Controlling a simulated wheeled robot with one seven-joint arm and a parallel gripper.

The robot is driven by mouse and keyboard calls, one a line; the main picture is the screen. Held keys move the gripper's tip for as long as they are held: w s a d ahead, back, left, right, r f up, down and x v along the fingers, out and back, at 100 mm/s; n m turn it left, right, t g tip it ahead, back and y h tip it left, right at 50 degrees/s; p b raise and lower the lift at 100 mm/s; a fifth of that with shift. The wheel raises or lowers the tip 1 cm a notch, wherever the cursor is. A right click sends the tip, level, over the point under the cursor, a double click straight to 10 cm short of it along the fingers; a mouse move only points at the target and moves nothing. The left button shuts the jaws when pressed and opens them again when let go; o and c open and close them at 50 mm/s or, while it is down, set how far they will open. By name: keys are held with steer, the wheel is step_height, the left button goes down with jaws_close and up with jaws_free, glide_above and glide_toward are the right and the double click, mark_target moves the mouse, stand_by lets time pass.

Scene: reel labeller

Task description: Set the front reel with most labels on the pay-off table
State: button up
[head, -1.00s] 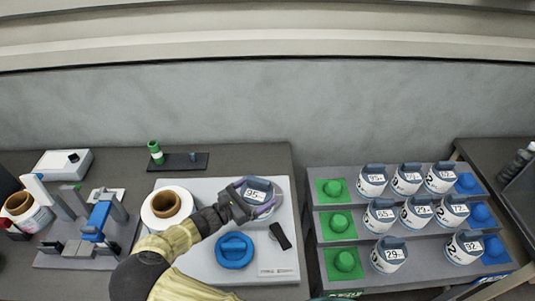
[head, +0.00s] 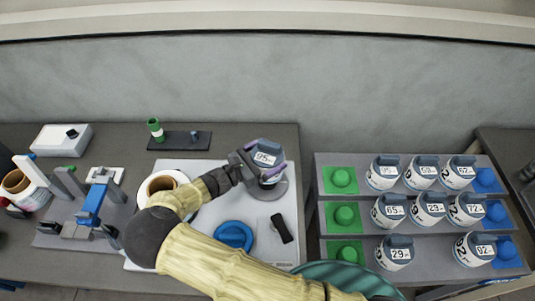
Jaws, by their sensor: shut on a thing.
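My gripper (head: 262,172), with purple fingers, is shut on a white reel with a dark grey-blue top (head: 266,146) and a display reading 95. The reel is upright. Directly below it a round grey disc (head: 276,195), likely the pay-off table, shows in part on the light grey machine plate (head: 198,168). I cannot tell whether the reel touches the disc. On the rack at right, the front row holds a reel marked 29 (head: 394,253) and one marked 92 (head: 475,250), with an empty place between them.
Several other reels (head: 428,208) stand in the rack's upper rows between green (head: 344,216) and blue knobs. A blue round knob (head: 234,236), a black handle (head: 281,228) and a white roll with a brown core (head: 163,187) are near my arm.

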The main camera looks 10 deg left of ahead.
steer(key=shift+f+b, duration=2.15)
steer(key=shift+f, duration=0.75)
steer(key=shift+f, duration=0.45)
steer(key=shift+s+a+f, duration=0.1)
steer(key=shift+s+f, duration=0.05)
steer(key=o, duration=0.7)
steer(key=shift+o, duration=0.2)
